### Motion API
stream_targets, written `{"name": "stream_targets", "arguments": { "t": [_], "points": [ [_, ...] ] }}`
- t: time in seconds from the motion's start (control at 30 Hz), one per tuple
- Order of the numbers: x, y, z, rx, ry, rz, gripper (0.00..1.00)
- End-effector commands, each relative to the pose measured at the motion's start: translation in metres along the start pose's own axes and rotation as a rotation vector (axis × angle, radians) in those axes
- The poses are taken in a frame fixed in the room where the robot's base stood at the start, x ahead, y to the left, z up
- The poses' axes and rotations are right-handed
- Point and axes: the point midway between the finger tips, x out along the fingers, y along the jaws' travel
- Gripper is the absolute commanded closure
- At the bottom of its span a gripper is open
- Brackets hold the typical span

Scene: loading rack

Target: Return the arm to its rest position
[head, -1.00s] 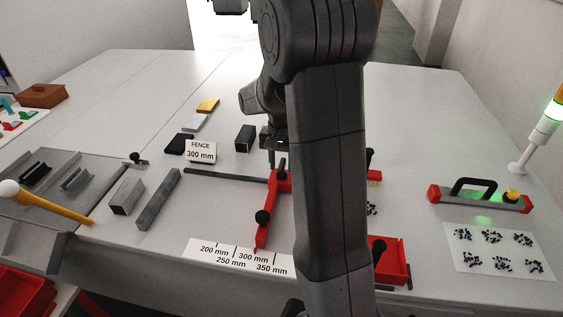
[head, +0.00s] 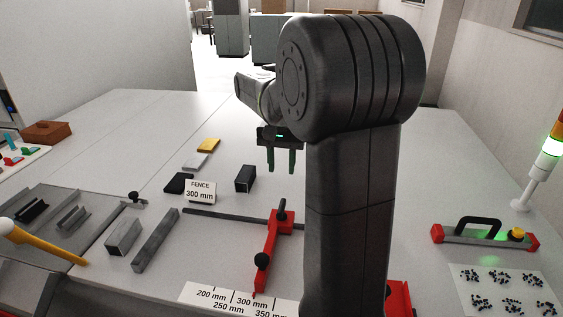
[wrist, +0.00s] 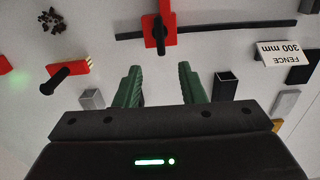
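My gripper (head: 282,160) hangs above the table in the head view, with its two green fingers pointing down. In the wrist view the fingers (wrist: 157,88) stand apart with nothing between them, so it is open and empty. Beneath and in front of it lies the red fence stop (head: 270,246) with black knobs on a dark bar; it also shows in the wrist view (wrist: 150,30). My arm's large grey links hide part of the table to the right.
A dark square tube (head: 245,179) stands left of the gripper, near the "FENCE 300 mm" sign (head: 200,191). Grey bars (head: 156,240) lie at left. A red-ended level (head: 485,234) and a card of small black parts (head: 505,290) are at right. The back table is clear.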

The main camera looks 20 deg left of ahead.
Motion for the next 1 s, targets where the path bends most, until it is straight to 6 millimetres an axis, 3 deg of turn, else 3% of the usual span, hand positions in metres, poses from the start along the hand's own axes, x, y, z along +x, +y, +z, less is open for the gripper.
{"name": "stream_targets", "arguments": {
  "t": [0.67, 0.87, 1.0],
  "points": [
    [-0.002, 0.000, 0.000, 0.000, -0.001, 0.001, 0.64],
    [0.022, 0.000, 0.001, 0.000, -0.004, 0.002, 0.64],
    [0.050, 0.001, 0.001, 0.000, -0.006, 0.003, 0.64]
  ]
}}
